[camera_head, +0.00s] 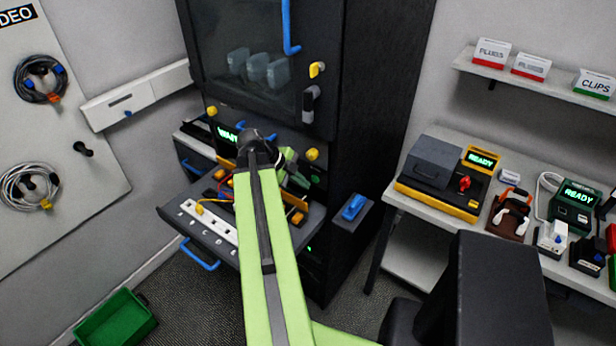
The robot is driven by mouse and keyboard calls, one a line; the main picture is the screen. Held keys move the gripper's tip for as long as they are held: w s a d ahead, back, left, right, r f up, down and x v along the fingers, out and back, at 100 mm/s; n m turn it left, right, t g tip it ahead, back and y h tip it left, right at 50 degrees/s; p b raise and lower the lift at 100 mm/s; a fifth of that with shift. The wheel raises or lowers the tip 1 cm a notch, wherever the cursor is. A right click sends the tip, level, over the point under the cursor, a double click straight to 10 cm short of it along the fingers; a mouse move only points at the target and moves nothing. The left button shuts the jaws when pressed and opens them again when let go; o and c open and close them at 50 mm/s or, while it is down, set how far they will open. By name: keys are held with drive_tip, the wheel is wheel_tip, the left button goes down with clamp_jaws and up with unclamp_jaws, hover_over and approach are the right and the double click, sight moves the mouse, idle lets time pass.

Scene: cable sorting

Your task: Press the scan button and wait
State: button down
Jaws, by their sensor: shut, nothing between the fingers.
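My green arm reaches up to the black cabinet (375,120). My gripper (289,168) is at the cabinet's front, above the pulled-out drawer (275,243), shut and seemingly empty; its tips are small and partly hidden by my arm. A green READY display (227,134) shows just left of my wrist, on a unit in the cabinet. I cannot tell for certain which part is the scan button. Yellow knobs (312,154) sit on the cabinet front near my gripper. I cannot tell whether my gripper touches anything.
The drawer holds a white power strip (207,222) and coloured wires. A blue piece (354,207) lies on a side ledge. The right-hand bench (423,205) carries a yellow-grey tester (441,178) and other devices. A green bin (115,319) stands on the floor. Coiled cables hang at left.

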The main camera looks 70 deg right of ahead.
drive_tip(key=p+v, duration=0.8)
drive_tip(key=v, duration=0.2)
drive_tip(key=shift+a, duration=0.2)
